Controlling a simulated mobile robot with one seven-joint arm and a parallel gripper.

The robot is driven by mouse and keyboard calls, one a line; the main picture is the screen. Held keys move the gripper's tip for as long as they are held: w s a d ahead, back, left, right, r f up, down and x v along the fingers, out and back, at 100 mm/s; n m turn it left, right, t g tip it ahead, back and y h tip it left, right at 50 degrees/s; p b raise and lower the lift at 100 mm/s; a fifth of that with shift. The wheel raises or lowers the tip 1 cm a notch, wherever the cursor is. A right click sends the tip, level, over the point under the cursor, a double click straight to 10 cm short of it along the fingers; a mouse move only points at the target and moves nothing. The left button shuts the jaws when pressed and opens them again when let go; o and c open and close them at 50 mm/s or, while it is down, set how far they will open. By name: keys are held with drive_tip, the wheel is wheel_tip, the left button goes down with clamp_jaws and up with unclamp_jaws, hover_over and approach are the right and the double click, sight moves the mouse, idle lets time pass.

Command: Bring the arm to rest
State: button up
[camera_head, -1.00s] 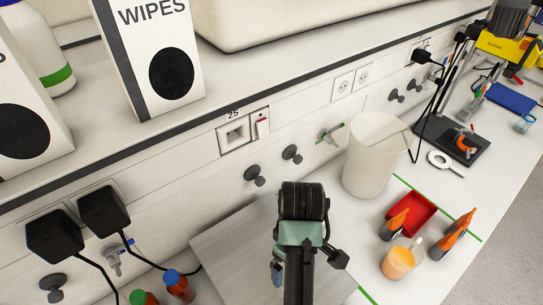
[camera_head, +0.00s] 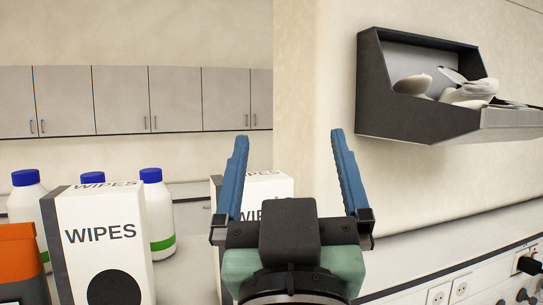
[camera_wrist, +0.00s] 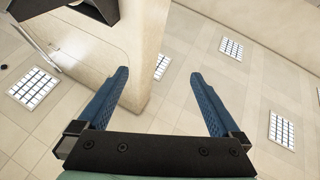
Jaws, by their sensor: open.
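My gripper (camera_head: 293,180) is raised in the middle of the head view, with its two blue fingers pointing up. The fingers are wide apart and nothing is between them. In the wrist view my gripper (camera_wrist: 162,95) is also open and empty, with the ceiling and a wall corner beyond it.
A WIPES box (camera_head: 103,240) stands at the left, and another WIPES box (camera_head: 262,187) is partly hidden behind my gripper. Several white bottles with blue caps (camera_head: 158,212) stand near them. A dark wall bin (camera_head: 410,110) hangs at the upper right. Grey cabinets (camera_head: 120,100) line the back wall.

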drive_tip(key=s+a+r+t, duration=0.1)
drive_tip(key=s+r+t, duration=0.2)
drive_tip(key=s+r, duration=0.2)
drive_tip(key=shift+s+a+r+m+y, duration=0.3)
drive_tip(key=shift+s+y, duration=0.1)
drive_tip(key=shift+s, duration=0.2)
